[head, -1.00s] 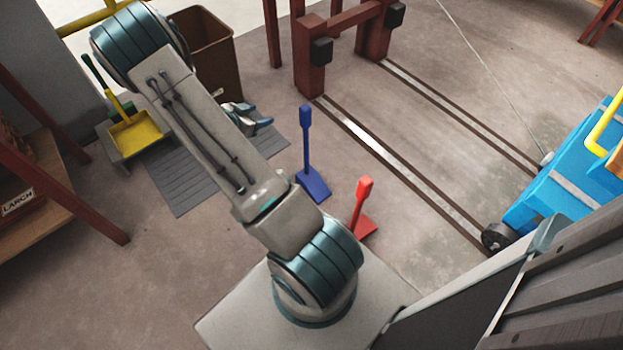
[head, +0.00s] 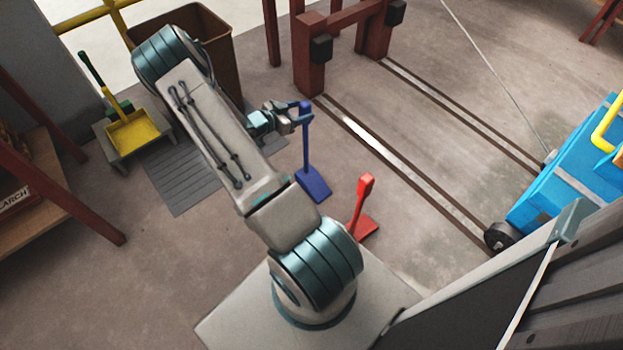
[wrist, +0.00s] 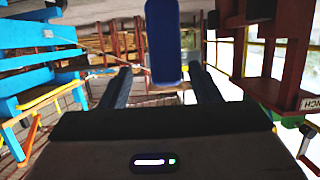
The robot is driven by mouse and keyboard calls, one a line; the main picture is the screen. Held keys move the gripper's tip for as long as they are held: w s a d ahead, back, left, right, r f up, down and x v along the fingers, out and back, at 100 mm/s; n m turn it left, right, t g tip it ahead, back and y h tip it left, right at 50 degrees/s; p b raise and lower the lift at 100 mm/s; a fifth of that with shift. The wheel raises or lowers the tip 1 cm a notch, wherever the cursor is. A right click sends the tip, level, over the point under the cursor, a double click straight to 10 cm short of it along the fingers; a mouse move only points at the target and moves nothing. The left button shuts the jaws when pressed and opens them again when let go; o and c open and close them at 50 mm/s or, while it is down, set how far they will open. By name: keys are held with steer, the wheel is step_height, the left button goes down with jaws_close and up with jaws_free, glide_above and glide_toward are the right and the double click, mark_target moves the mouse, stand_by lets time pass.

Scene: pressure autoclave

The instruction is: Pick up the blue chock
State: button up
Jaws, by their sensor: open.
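The blue chock (head: 313,184) stands on the floor in the head view, a wedge base with an upright handle and a thicker grip at its top. My gripper (head: 304,113) is open at the grip of this handle, at its upper left side. In the wrist view the blue grip (wrist: 163,45) fills the top centre, and the open fingers of my gripper (wrist: 162,85) show to its left and right. The picture does not clearly show contact. The lower handle and wedge are hidden in the wrist view.
A red chock (head: 362,210) stands just right of the blue one. Floor rails (head: 400,160) run from a dark red buffer stop (head: 310,70) towards a blue wheeled cart (head: 565,175). A brown bin (head: 220,50) and a yellow dustpan (head: 134,130) stand at the left.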

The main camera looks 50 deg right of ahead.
steer(key=x, duration=0.1)
steer(key=b+x, duration=0.1)
steer(key=x, duration=0.1)
steer(key=b+x, duration=0.1)
steer(key=x, duration=0.1)
steer(key=shift+w, duration=0.35)
jaws_close()
steer(key=shift+r, duration=0.1)
stand_by(0.9)
